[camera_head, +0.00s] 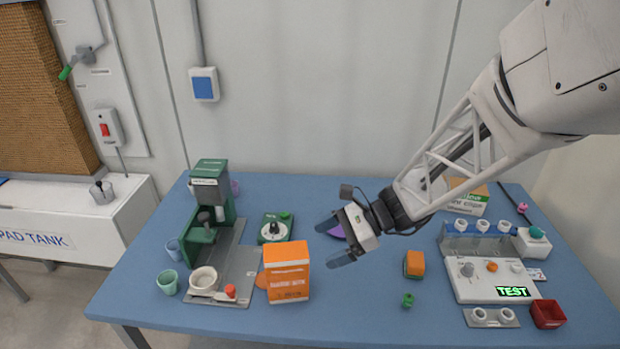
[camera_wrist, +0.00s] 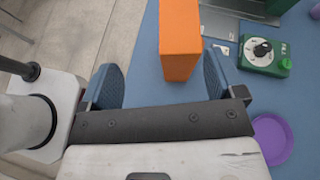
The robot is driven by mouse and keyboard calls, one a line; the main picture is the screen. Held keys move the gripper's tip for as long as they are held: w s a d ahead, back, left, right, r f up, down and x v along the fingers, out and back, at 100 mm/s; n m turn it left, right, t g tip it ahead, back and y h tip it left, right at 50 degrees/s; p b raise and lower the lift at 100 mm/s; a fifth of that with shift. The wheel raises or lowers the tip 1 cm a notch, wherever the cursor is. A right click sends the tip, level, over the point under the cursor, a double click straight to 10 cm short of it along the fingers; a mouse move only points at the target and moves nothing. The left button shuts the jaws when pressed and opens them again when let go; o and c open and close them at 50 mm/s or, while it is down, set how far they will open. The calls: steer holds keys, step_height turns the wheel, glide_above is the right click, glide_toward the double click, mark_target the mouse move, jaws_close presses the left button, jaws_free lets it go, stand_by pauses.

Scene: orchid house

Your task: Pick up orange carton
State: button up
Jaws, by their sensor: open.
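The orange carton (camera_head: 287,272) stands upright on the blue table, left of the middle in the head view, with a white band and print on its front. In the wrist view the carton (camera_wrist: 180,38) rises ahead of my gripper, nearer the right finger. My gripper (camera_head: 338,241) is open and empty, to the right of the carton and apart from it in the head view. In the wrist view my gripper's two blue-grey fingers (camera_wrist: 160,80) are spread wide. The carton's lower end in the wrist view lies near the gap between the fingers; I cannot tell whether it is between them.
A purple dish (camera_wrist: 272,138) lies by my gripper. A small orange-green block (camera_head: 413,265) and a test panel (camera_head: 490,281) are right.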

mark_target(292, 250)
steer(key=shift+w+a+f+m+y, duration=0.3)
steer(key=shift+w+m+y, duration=0.05)
steer(key=shift+w, duration=0.15)
steer(key=shift+w+a+f+m+y, duration=0.25)
steer(key=shift+w+a+m+y, duration=0.1)
steer(key=shift+w, duration=0.15)
steer(key=shift+x, duration=1.25)
steer(key=shift+f, duration=0.1)
steer(key=shift+x, duration=2.55)
steer(key=shift+w+f, duration=0.1)
steer(key=c, duration=1.5)
